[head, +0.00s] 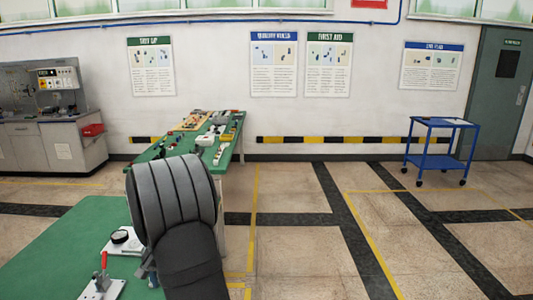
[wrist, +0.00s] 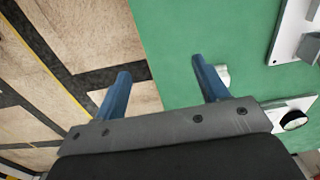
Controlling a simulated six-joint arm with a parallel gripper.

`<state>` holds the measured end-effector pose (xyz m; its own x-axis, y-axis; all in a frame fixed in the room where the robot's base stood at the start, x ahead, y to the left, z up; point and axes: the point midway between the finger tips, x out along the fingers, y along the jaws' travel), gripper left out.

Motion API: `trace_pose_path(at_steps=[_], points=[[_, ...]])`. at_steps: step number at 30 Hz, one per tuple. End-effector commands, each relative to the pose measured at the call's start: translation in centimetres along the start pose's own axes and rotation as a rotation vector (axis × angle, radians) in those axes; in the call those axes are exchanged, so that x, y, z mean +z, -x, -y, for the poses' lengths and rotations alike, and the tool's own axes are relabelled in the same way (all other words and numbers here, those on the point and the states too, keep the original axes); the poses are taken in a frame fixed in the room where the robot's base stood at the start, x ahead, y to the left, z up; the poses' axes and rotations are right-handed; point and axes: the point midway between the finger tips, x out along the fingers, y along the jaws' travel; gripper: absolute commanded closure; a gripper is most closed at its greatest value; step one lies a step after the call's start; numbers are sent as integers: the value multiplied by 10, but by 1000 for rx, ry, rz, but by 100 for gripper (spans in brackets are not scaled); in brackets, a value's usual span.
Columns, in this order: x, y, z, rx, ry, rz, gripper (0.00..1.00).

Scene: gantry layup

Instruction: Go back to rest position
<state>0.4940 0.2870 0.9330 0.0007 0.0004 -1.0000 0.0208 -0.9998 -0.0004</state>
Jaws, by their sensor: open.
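My gripper (wrist: 160,88) shows in the wrist view with two blue fingers spread wide apart and nothing between them. Its left finger lies over the tiled floor in the picture, and its right finger over the green table top (wrist: 170,30). In the head view my grey arm covers the right part of the near green table (head: 70,240), and the gripper's fingertips are hidden there.
On the near table are a toggle clamp with a red handle (head: 101,278) and a white plate with a round black part (head: 121,240). A second green table (head: 160,150) behind holds several small parts. A blue cart (head: 437,162) stands right. The floor between is clear.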

Motion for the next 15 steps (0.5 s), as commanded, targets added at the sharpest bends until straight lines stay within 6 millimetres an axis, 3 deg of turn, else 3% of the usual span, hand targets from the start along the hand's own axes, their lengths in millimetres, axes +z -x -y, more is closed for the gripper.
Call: trace_pose_path(at_steps=[15], points=[[11, -55, 90, 1, 3, 2, 33]])
